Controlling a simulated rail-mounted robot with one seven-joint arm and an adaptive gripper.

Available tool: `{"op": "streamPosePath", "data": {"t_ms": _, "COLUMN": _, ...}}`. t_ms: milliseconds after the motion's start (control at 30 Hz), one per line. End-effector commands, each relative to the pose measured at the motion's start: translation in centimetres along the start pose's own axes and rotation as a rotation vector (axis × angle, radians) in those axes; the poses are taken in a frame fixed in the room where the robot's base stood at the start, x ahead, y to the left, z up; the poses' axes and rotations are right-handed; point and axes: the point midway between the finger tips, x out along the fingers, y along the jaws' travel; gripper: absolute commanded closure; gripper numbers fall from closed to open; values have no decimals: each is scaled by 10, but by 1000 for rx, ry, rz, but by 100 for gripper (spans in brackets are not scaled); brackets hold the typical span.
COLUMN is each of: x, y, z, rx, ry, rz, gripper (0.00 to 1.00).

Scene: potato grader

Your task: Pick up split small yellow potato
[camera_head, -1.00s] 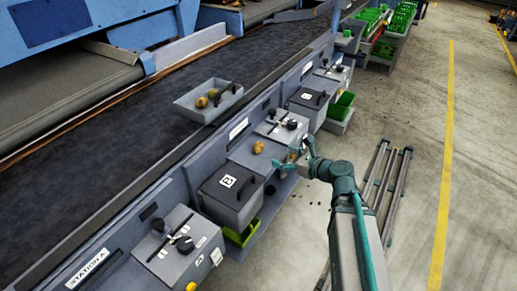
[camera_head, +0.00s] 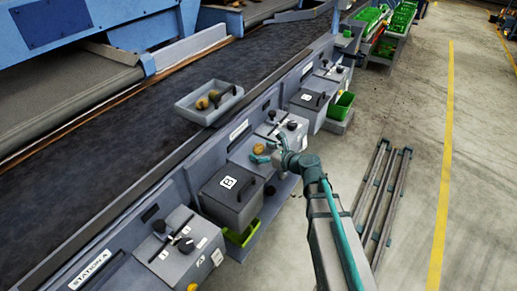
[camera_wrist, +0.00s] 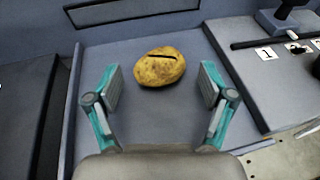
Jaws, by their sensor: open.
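A yellow potato (camera_wrist: 160,70) with a dark split across its top lies on a grey ledge (camera_wrist: 130,130). It also shows in the head view as a small yellow shape (camera_head: 258,149) just beyond my fingers. My gripper (camera_wrist: 160,87) is open and empty. Its teal fingers with grey pads stand to the left and right of the potato in the wrist view, with gaps on both sides. In the head view my gripper (camera_head: 267,151) is close to the potato; I cannot tell whether it touches.
A grey tray (camera_head: 192,112) with potatoes and a dark-handled tool sits at the belt's edge. A lidded bin marked B (camera_head: 230,199) stands beside the ledge. A control box with knobs (camera_wrist: 272,75) rises at the right in the wrist view. A raised wall (camera_wrist: 70,45) backs the ledge.

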Motion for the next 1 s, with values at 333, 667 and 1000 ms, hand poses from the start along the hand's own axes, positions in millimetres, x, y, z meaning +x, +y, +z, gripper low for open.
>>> {"op": "streamPosePath", "data": {"t_ms": 333, "x": 1, "y": 0, "z": 0, "rx": 0, "ry": 0, "rz": 0, "gripper": 38}}
{"op": "streamPosePath", "data": {"t_ms": 667, "x": 1, "y": 0, "z": 0, "rx": 0, "ry": 0, "rz": 0, "gripper": 81}}
{"op": "streamPosePath", "data": {"t_ms": 1000, "x": 0, "y": 0, "z": 4, "rx": -2, "ry": 0, "rz": 0, "gripper": 81}}
